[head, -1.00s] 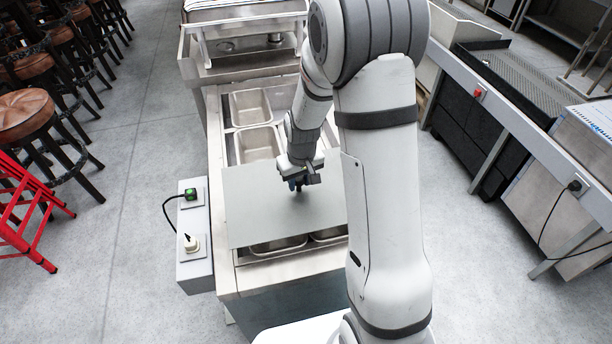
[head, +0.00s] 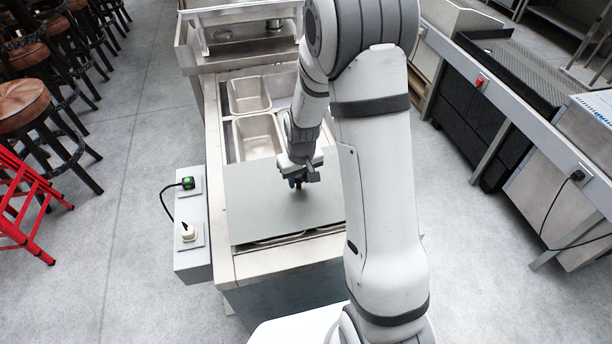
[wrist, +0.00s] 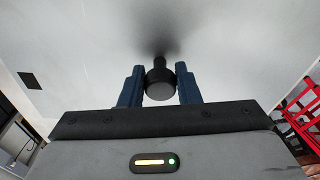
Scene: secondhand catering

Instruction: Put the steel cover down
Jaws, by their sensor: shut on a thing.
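The steel cover (head: 262,212) is a flat grey sheet over the near part of the counter. In the head view it looks level and hides most of the near pans; a thin strip of their rims shows along its front edge. I cannot tell whether it rests on the counter or hovers just above. My gripper (head: 298,184) is over the cover's right half, shut on its dark knob. In the wrist view the blue fingers of my gripper (wrist: 160,86) stand on both sides of the round black knob (wrist: 159,84), with the cover (wrist: 90,50) filling the view behind.
Two open steel pans (head: 257,138) sit uncovered in the counter (head: 225,268) behind the cover. A grey socket box (head: 192,235) with a green switch is fixed at the counter's left side. Stools (head: 22,105) and a red folding frame (head: 30,205) stand at the left.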

